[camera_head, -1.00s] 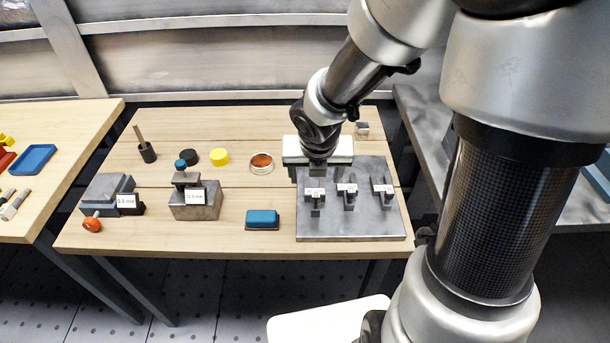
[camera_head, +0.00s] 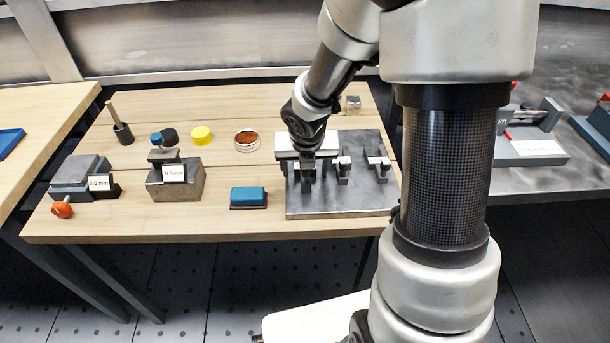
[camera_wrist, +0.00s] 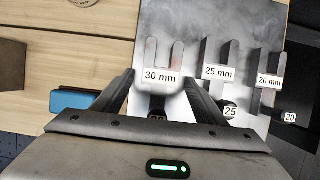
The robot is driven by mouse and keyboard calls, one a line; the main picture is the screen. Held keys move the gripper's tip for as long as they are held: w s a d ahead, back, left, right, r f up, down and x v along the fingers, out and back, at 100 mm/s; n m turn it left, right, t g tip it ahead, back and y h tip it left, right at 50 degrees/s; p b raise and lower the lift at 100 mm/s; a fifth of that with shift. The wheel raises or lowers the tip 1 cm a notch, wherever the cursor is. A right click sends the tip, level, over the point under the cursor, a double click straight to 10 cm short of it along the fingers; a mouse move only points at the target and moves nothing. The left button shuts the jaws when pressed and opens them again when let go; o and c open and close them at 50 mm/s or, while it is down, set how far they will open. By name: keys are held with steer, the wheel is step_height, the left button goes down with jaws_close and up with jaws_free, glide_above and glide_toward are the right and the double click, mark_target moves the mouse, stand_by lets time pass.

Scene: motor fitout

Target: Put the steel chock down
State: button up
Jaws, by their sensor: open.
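Forked steel pieces stand in a row on a steel plate (camera_head: 345,203). In the wrist view they carry labels: 30 mm (camera_wrist: 162,50), 25 mm (camera_wrist: 215,58) and 20 mm (camera_wrist: 268,65). I take the 30 mm piece as the steel chock, but cannot be sure. My gripper (camera_head: 307,164) is over that piece at the plate's left. In the wrist view my gripper (camera_wrist: 160,90) has its fingers apart, one on each side of the 30 mm piece. Whether the fingers touch it cannot be told. In the head view the gripper hides much of it.
A blue block (camera_head: 248,196) lies left of the plate. Labelled steel blocks (camera_head: 175,187) (camera_head: 73,178) stand further left. A yellow cap (camera_head: 201,135) and a round dish (camera_head: 246,140) are behind. A white-topped block (camera_head: 335,141) stands by the plate's back edge.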

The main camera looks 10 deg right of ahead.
jaws_close()
steer(key=shift+r, duration=0.1)
steer(key=shift+r, duration=0.1)
step_height(320, 180, up, 10)
steer(key=p, duration=0.7)
